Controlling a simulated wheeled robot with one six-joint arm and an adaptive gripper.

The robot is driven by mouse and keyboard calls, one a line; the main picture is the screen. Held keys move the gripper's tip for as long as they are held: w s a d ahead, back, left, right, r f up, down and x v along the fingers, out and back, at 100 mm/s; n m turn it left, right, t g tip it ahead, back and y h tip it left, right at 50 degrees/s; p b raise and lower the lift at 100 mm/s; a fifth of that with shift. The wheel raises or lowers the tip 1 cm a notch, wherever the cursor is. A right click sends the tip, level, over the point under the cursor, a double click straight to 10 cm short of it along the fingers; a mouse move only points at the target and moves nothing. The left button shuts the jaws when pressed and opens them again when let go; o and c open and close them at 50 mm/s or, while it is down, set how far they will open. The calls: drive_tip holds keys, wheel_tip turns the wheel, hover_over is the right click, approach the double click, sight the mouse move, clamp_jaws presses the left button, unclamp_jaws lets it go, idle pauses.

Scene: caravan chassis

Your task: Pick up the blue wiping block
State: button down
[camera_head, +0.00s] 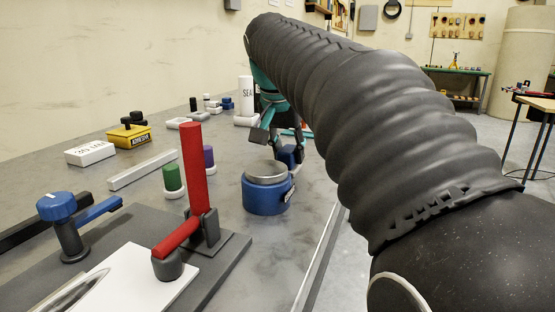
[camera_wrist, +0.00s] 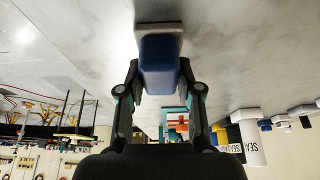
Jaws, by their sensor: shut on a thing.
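The blue wiping block (camera_wrist: 160,58) is between the two fingers of my gripper (camera_wrist: 160,84) in the wrist view, with a pale beige-grey pad (camera_wrist: 146,29) at its far end. The fingers are shut on its sides. In the head view my gripper (camera_head: 278,138) is at the table's right side, and part of the dark blue block (camera_head: 291,155) shows just behind the blue can. The can hides the block's lower end, so I cannot tell whether it touches the table.
The blue can (camera_head: 266,198) with a grey lid stands close in front of my gripper. A red lever clamp (camera_head: 193,168) and a blue-handled clamp (camera_head: 62,212) stand nearer. Green and purple bottles (camera_head: 172,178), a yellow box (camera_head: 130,137) and a white cylinder (camera_head: 245,90) stand left and behind.

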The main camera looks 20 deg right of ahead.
sight(292, 148)
drive_tip(key=shift+r, duration=0.55)
drive_tip(key=r, duration=0.2)
drive_tip(key=r+p, duration=0.1)
drive_tip(key=shift+s+d+r, duration=0.2)
drive_tip(key=shift+d+r, duration=0.1)
drive_tip(key=shift+d, duration=0.05)
drive_tip(key=s+d+r, duration=0.6)
drive_tip(key=s+d, duration=0.1)
drive_tip(key=d, duration=0.1)
drive_tip(key=shift+d+r+p, duration=0.15)
drive_tip(key=shift+d+p, duration=0.05)
drive_tip(key=shift+p, duration=0.15)
drive_tip(key=c, duration=1.4)
unclamp_jaws()
drive_tip(key=c, duration=0.4)
